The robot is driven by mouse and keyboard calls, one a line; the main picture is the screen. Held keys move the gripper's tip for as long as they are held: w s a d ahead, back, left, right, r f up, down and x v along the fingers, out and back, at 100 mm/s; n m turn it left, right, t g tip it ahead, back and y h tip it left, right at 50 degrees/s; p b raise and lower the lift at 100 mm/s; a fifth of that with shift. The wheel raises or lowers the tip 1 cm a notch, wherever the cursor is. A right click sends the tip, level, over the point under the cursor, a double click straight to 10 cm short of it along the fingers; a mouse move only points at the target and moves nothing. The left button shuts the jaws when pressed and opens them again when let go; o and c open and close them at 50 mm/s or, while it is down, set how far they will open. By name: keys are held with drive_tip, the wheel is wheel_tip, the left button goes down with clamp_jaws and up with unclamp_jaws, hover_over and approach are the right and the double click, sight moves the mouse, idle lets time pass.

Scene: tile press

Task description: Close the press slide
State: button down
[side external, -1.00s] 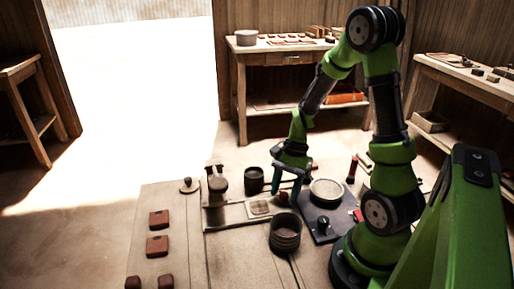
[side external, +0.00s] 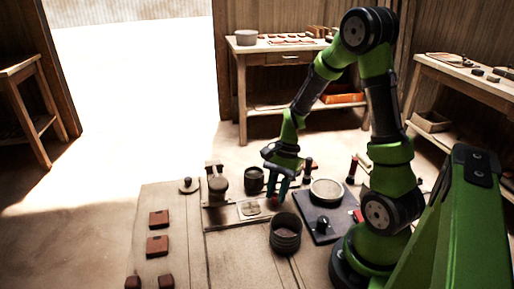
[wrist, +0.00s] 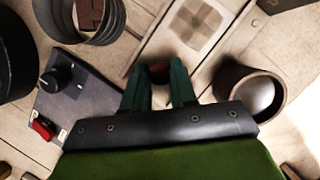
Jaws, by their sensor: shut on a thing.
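The press slide (side external: 250,210) is a pale flat plate with a square patterned tile on it, lying in a track on the board. It also shows at the top of the wrist view (wrist: 196,22). The press (side external: 217,186) stands at the left end of the track, with the slide just to its right. My gripper (side external: 277,197) is low at the slide's right end. In the wrist view my gripper's green fingers (wrist: 159,88) are shut on a dark reddish knob (wrist: 159,71) at the slide's near end. The fingers partly hide the knob.
A ribbed pot (side external: 285,236) stands in front of my gripper, and a dark cup (side external: 254,182) stands close behind the track. A dark panel with a black knob (side external: 322,223) and a round dish (side external: 326,191) lies to the right. Several red-brown tiles (side external: 157,246) lie at the left.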

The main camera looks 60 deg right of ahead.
hover_over(240, 213)
drive_tip(key=d, duration=0.2)
drive_tip(key=c, duration=0.9)
unclamp_jaws()
drive_tip(key=shift+s, duration=0.1)
drive_tip(key=shift+d+r, duration=0.1)
drive_tip(key=shift+r, duration=0.1)
drive_tip(key=v, duration=1.6)
drive_tip(key=shift+r, duration=0.3)
